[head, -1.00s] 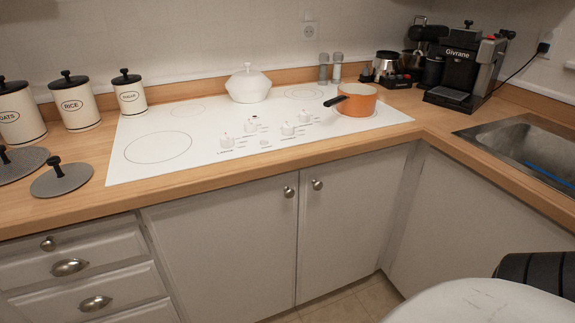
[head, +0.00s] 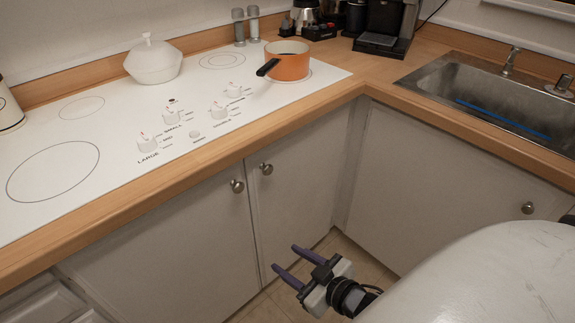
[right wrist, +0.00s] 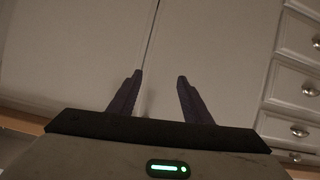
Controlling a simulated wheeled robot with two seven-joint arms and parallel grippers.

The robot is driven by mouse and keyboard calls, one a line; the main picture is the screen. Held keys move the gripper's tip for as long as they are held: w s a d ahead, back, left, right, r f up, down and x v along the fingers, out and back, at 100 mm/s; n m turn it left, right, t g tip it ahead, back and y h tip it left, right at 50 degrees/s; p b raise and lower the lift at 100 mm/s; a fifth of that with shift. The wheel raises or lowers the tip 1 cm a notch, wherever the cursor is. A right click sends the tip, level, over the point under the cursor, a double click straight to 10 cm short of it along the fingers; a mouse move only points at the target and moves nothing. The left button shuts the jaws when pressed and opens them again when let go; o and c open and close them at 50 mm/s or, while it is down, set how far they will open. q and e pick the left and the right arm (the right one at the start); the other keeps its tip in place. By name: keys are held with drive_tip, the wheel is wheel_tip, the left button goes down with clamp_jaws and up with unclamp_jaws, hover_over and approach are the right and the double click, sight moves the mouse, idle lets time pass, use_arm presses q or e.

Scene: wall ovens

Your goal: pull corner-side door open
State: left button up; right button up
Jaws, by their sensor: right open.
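The corner-side door (head: 297,195) is the pale cabinet door under the cooktop, nearest the corner. It looks shut, flush with the door to its left (head: 170,245). Its round metal knob (head: 266,168) sits at its upper left. My right gripper (head: 284,258) is open and empty, in front of the doors and below the knob, with its dark purple fingers apart. In the right wrist view, the picture looks upside down; the open fingers (right wrist: 160,76) point at the doors near their seam, with the corner-side door (right wrist: 70,50) on the left. My left gripper is not in view.
Another cabinet door with a knob (head: 528,208) stands on the right, under the sink (head: 490,95). The wooden countertop edge (head: 200,165) overhangs the doors. An orange pot (head: 288,66) sits on the cooktop (head: 110,130). Drawers (right wrist: 295,95) show in the right wrist view.

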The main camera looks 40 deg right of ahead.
sight(269, 171)
drive_tip(key=w+d+r+n+t, duration=0.2)
drive_tip(key=w+d+r+t, duration=0.4)
drive_tip(key=d+r, duration=0.4)
drive_tip(key=shift+g+y, duration=0.3)
drive_tip(key=shift+g, duration=0.3)
drive_tip(key=w, duration=0.3)
drive_tip(key=w+a+r, duration=0.1)
drive_tip(key=w, duration=0.2)
drive_tip(key=w+a, duration=0.1)
drive_tip(key=w, duration=0.2)
drive_tip(key=shift+w+r, duration=0.15)
drive_tip(key=shift+r, duration=0.1)
drive_tip(key=shift+w, duration=0.8)
drive_tip(key=shift+c, duration=0.6)
clamp_jaws()
